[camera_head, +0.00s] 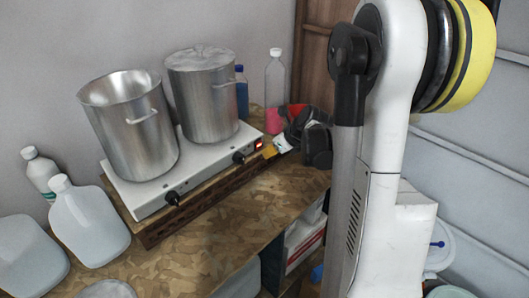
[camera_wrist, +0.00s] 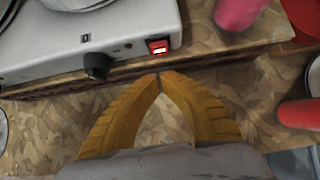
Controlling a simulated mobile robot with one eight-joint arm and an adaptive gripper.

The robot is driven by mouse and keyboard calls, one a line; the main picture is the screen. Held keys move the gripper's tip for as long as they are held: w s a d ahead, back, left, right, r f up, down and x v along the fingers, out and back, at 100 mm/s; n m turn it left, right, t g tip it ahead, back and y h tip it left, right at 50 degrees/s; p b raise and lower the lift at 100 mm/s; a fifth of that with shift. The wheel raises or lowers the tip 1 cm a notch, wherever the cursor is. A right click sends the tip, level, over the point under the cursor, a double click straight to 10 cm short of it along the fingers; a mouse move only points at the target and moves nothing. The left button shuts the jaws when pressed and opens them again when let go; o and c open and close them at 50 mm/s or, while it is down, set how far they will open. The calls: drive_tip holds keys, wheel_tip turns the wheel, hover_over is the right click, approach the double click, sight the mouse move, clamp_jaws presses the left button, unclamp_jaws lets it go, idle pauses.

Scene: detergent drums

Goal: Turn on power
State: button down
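A white double hot plate (camera_head: 150,190) stands on a wooden board on the table, with two black knobs on its front face. Its red rocker switch (camera_head: 258,145) sits at the right end of that face and looks lit. It also shows in the wrist view (camera_wrist: 158,46), to the right of a black knob (camera_wrist: 97,65). My gripper (camera_wrist: 158,75) has yellow fingers whose tips meet, with nothing between them. The tips are just below the switch in the wrist view; whether they touch it I cannot tell. In the head view my gripper (camera_head: 270,152) is right beside the switch.
Two metal pots (camera_head: 128,130) (camera_head: 205,95) stand on the hot plate; the left one is open, the right one lidded. Behind are a blue bottle (camera_head: 241,90) and a pink-liquid bottle (camera_head: 274,95). White jugs (camera_head: 88,222) stand at left. The table front is clear.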

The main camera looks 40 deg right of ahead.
drive_tip(key=s+f+p+v, duration=0.1)
drive_tip(key=p+v, duration=0.1)
drive_tip(key=v, duration=0.8)
drive_tip(key=shift+s, duration=0.4)
drive_tip(key=shift+s, duration=0.1)
drive_tip(key=s+a+f+n+b, duration=0.2)
drive_tip(key=s+a+n+b, duration=0.2)
drive_tip(key=a+n, duration=0.4)
drive_tip(key=s+a+f+n+h+b, duration=0.1)
drive_tip(key=s+a+f+n+b, duration=0.2)
drive_tip(key=a+n, duration=0.5)
drive_tip(key=s+a+f+n+b, duration=0.2)
drive_tip(key=s+a+n+b, duration=0.3)
drive_tip(key=n, duration=1.3)
drive_tip(key=a+b, duration=0.1)
drive_tip(key=a, duration=0.2)
drive_tip(key=shift+s+a+f+b, duration=0.3)
drive_tip(key=shift+s+a+f, duration=0.05)
drive_tip(key=shift+s+a, duration=0.05)
